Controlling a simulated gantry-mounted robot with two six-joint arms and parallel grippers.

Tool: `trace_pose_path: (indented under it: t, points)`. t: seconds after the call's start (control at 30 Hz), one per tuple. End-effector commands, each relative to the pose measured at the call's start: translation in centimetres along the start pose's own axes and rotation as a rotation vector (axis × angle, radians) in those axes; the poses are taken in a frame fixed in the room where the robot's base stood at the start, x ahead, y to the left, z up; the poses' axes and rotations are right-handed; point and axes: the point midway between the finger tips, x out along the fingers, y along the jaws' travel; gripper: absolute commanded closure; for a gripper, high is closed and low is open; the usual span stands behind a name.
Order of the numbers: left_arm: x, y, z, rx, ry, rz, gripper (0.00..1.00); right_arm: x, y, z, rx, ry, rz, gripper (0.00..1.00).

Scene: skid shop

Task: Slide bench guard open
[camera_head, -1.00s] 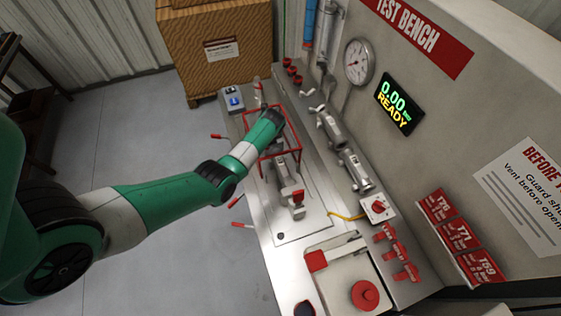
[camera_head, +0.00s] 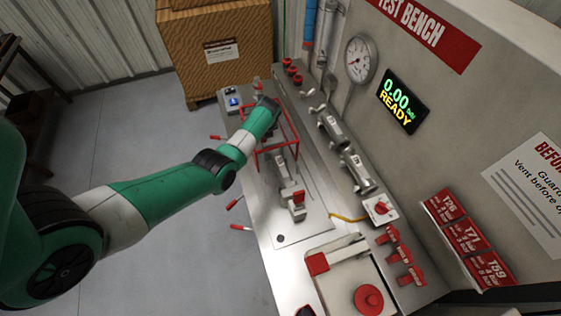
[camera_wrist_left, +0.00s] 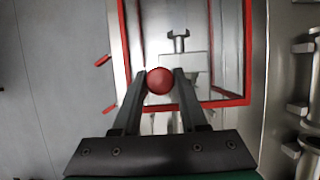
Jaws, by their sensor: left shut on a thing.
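The bench guard is a red-edged clear box frame (camera_head: 293,128) on the steel bench (camera_head: 257,205), toward its far end by the wooden crate. My left arm reaches over it in the head view, and its wrist hides part of the guard and the fingers. In the left wrist view my left gripper (camera_wrist_left: 161,82) is shut on a round red knob (camera_wrist_left: 159,80), one finger on each side. The guard's red frame (camera_wrist_left: 247,50) lies around and beyond the knob. Through it a metal fixture (camera_wrist_left: 179,42) shows. My right gripper is in neither view.
A wooden crate (camera_head: 213,50) stands beyond the bench's far end. A clamp fixture (camera_head: 296,200) with a red top sits nearer on the bench. Grey cylinders (camera_head: 332,128) line the right side below the gauge (camera_head: 360,60). Red-tipped levers (camera_head: 236,203) stick out left. The floor left is clear.

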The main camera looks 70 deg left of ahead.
Motion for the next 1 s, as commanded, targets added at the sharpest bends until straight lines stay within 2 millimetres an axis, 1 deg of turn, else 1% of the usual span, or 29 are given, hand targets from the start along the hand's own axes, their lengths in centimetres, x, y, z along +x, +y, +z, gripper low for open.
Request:
trace_pose_path:
  t: [0.13,0.4,0.8,1.0]
  points:
    - [0.8,0.0,0.9,-0.003,-0.001,-0.001,0.89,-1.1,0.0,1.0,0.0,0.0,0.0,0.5]
    - [1.5,0.0,2.8,-0.002,-0.002,-0.001,0.89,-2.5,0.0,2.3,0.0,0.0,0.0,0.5]
    - [1.4,0.0,3.2,-0.001,-0.001,0.0,0.89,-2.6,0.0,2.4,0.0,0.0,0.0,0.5]
    - [2.2,0.0,4.4,-0.002,-0.001,0.0,0.89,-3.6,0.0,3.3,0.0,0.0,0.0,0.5]
